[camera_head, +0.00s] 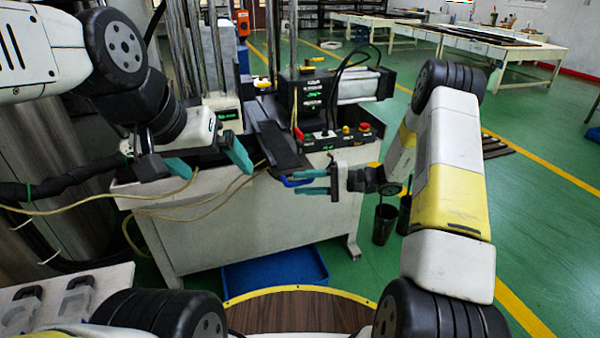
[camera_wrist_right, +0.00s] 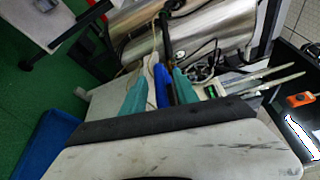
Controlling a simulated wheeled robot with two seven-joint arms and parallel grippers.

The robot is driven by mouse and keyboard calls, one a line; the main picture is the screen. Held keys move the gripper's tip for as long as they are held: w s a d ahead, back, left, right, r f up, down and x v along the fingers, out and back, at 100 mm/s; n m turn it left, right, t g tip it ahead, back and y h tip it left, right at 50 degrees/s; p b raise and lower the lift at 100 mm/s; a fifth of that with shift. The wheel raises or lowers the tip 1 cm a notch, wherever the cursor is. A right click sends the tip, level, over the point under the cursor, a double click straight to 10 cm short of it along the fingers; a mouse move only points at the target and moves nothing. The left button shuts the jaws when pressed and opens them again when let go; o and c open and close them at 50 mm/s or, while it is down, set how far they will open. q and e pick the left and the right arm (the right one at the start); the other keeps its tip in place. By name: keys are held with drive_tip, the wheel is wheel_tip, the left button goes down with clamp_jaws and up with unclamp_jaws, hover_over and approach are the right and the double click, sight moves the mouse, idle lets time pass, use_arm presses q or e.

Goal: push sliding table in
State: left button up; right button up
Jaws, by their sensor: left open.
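The sliding table (camera_head: 275,140) is a long dark slide at the middle of the white machine and sticks out toward me. Its blue handle (camera_head: 298,182) is at the near end. My right gripper (camera_head: 297,182) is at that handle, its teal fingers spread with a gap between them. In the right wrist view the blue handle (camera_wrist_right: 162,86) shows between the two fingers; I cannot tell whether either touches it. My left gripper (camera_head: 220,175) is open and empty, left of the slide, in front of the machine.
A control box (camera_head: 338,138) with coloured buttons stands right of the slide. Yellow cables (camera_head: 140,212) hang at the left front. A blue bin (camera_head: 275,272) lies on the floor below. Dark cups (camera_head: 383,224) stand at the right. The green floor at the right is mostly free.

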drive_tip(key=shift+a, duration=0.45)
clamp_jaws()
idle(1.1)
